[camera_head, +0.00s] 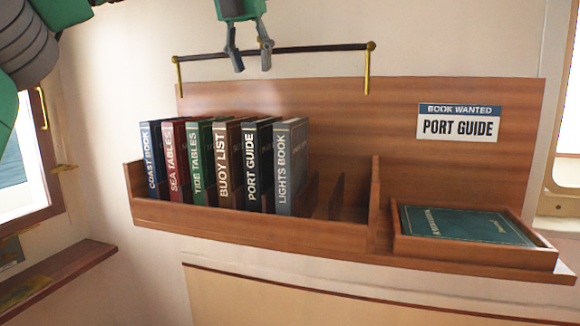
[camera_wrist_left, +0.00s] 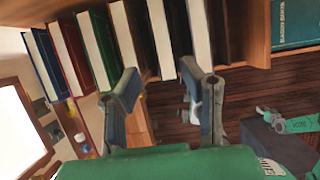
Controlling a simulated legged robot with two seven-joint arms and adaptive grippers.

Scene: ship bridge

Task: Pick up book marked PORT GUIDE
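The PORT GUIDE book (camera_head: 257,170) is black with white lettering and stands upright in the wooden rack, between the BUOY LIST book (camera_head: 226,165) and the LIGHTS BOOK (camera_head: 290,170). My left gripper (camera_head: 251,68) is open and empty, pointing down above the row with a clear gap to the book tops. In the left wrist view, the pale page edge of what looks like PORT GUIDE (camera_wrist_left: 160,40) shows beyond the gap between the open fingers (camera_wrist_left: 162,76). A green arm part (camera_wrist_left: 300,123), probably my right arm, shows there; its gripper is too small to read.
A brass-ended rail (camera_head: 270,50) crosses the wall behind my left gripper. COAST BOOK (camera_head: 152,160), SEA TABLES (camera_head: 174,160) and TIDE TABLES (camera_head: 198,163) stand left. Rack slots right of LIGHTS BOOK are empty. A tray (camera_head: 470,256) holds a green book (camera_head: 462,225) below a BOOK WANTED sign (camera_head: 459,122).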

